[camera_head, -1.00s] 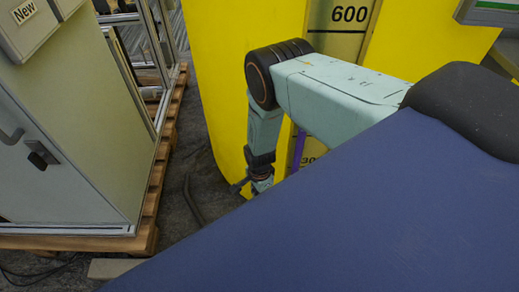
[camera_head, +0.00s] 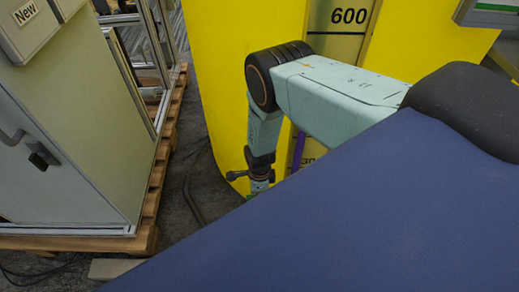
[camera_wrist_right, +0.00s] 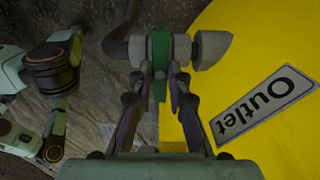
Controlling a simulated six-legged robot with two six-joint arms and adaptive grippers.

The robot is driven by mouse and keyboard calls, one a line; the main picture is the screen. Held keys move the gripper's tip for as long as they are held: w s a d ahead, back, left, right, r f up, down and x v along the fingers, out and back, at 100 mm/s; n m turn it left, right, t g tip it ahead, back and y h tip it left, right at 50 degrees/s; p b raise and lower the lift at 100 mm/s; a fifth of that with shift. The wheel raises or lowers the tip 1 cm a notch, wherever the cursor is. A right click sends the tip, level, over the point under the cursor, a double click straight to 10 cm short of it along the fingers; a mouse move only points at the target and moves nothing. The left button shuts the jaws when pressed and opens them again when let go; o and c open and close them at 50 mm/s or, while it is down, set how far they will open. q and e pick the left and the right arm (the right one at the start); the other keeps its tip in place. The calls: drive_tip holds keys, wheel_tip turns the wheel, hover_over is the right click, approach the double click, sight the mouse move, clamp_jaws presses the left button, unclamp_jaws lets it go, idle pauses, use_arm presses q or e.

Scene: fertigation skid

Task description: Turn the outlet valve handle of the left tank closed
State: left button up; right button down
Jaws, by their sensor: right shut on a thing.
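The yellow tank (camera_head: 222,80) stands ahead in the head view, and its wall (camera_wrist_right: 285,35) fills the right of the right wrist view. The green valve handle (camera_wrist_right: 160,52) is at the top middle of the wrist view. A grey pipe stub (camera_wrist_right: 211,48) lies to its right, and the handle appears crosswise to it. My right gripper (camera_wrist_right: 159,88) is shut on the handle, one finger on each side. My left gripper is not in view.
An "Outlet" label (camera_wrist_right: 263,103) is on the tank wall beside the valve. A level scale (camera_head: 341,38) runs up the tank. A grey cabinet (camera_head: 75,130) on a wooden pallet (camera_head: 150,225) stands at left. A dark hose (camera_head: 192,195) lies on the floor between.

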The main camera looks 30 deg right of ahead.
idle(0.4)
drive_tip(key=c, duration=1.3)
unclamp_jaws()
drive_tip(key=shift+r, duration=0.1)
drive_tip(key=shift+r, duration=3.95)
